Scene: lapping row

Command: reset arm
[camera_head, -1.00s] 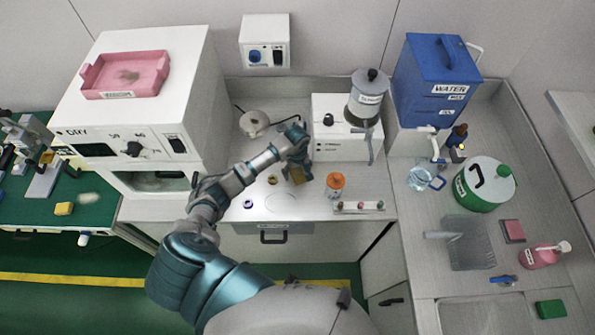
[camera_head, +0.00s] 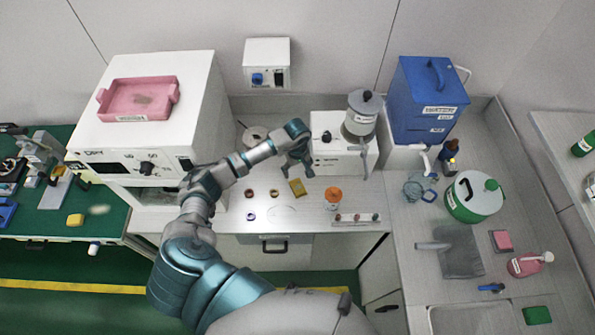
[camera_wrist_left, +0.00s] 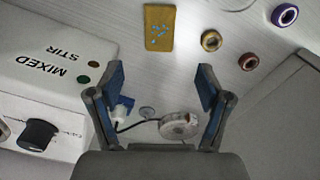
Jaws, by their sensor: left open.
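My left arm comes in from the lower left in the head view, and its gripper (camera_head: 300,168) is above the bench in front of the mixed stir unit (camera_head: 340,158). In the left wrist view the two fingers (camera_wrist_left: 160,95) are wide apart with nothing held between them. A yellow-brown card (camera_wrist_left: 159,28) with blue specks lies flat on the bench, apart from the fingers; it also shows in the head view (camera_head: 298,187). My right gripper is not in view.
Small rings (camera_wrist_left: 211,41) lie near the card. An orange-capped jar (camera_head: 333,196) and a vial rack (camera_head: 357,218) stand to the right. A white oven (camera_head: 150,95) with a pink tray (camera_head: 140,98) is left. A blue water tank (camera_head: 428,100) is back right.

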